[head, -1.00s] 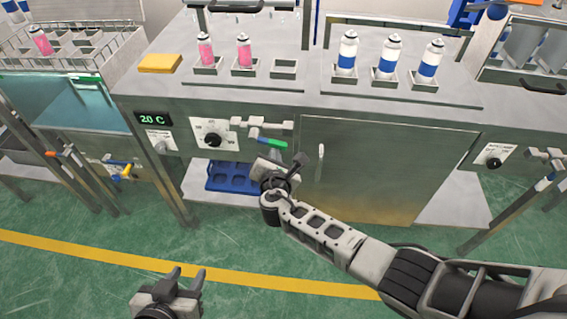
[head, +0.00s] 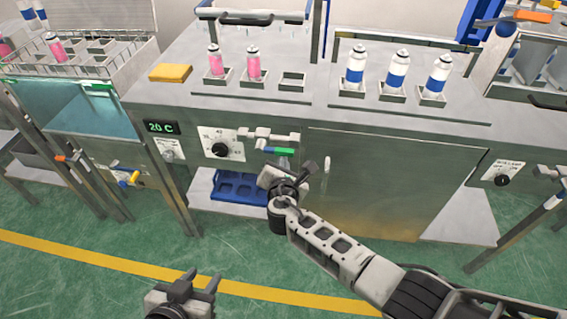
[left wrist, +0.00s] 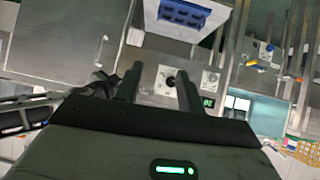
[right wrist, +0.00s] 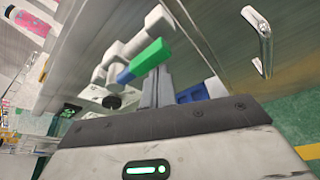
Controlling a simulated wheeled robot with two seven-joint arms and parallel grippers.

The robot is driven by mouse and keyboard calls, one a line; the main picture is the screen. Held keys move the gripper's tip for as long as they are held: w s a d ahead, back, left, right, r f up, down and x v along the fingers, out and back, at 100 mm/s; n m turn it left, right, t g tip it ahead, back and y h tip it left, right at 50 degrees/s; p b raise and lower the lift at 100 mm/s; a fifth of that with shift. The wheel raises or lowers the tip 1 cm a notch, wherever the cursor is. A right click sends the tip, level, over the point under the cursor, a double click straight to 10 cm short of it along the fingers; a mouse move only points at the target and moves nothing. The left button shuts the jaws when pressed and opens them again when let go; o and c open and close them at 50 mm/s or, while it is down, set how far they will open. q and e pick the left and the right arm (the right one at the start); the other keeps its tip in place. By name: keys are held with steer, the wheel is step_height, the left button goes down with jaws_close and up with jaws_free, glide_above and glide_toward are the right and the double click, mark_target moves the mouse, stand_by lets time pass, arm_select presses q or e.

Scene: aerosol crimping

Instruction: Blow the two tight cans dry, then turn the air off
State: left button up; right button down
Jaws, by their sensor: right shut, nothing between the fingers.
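Two pink cans (head: 215,64) (head: 254,66) stand upright in square holders on the steel bench, with an empty holder (head: 293,82) beside them. Three white cans with blue bands (head: 355,72) (head: 396,68) (head: 439,76) stand upright in holders further right. Nothing visible marks which cans are tight. A valve lever with a green and blue grip (head: 278,151) is on the bench front; it also shows in the right wrist view (right wrist: 150,58). My right gripper (right wrist: 160,82) is shut and empty, just beside the lever; contact is unclear. My left gripper (head: 203,279) is open and empty, low before the bench.
A dial (head: 220,149) and a green display (head: 161,128) are left of the lever. A yellow sponge-like block (head: 171,73) lies on the bench. A blue tray (head: 240,188) sits on the shelf below. A wire basket (head: 100,62) stands over a tank at left.

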steer(key=shift+w+d+r, duration=0.1)
steer(key=shift+w+r, duration=0.1)
steer(key=shift+r, duration=0.2)
step_height(320, 180, down, 4)
steer(key=f+b, duration=0.1)
steer(key=b, duration=0.3)
steer(key=a+p+v, duration=0.1)
steer(key=p+v, duration=0.1)
steer(key=v, duration=0.8)
steer(key=shift+a+r, duration=0.3)
steer(key=shift+a, duration=0.05)
